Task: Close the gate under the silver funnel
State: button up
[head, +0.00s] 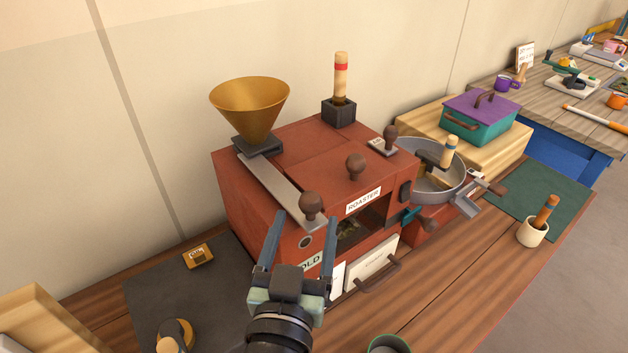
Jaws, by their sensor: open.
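A funnel (250,108) stands on the left top of the red roaster (300,150); it looks gold or brass, and I see no silver funnel. Under it is a dark square collar (258,145). A flat grey gate slide (272,185) runs from the collar toward the roaster's front edge and ends in a round brown knob (311,204). My gripper (306,222) is open in front of the roaster, its two fingers pointing up at the knob, one to each side in the picture. I cannot tell whether they touch it.
A wooden-handled post (341,80), a brown knob (355,165) and a small lever (388,140) stand on the roaster. A round pan (440,180) is at its right. A drawer handle (380,272) juts out below. A dark mat (180,290) lies left.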

aim_at(312, 192)
jog(key=w, duration=0.3)
jog(key=w+d+p, duration=0.1)
jog(key=w, duration=0.4)
jog(key=shift+w+d+p, duration=0.2)
jog(key=shift+w+p, duration=0.2)
grip_shut()
dwell(1.0)
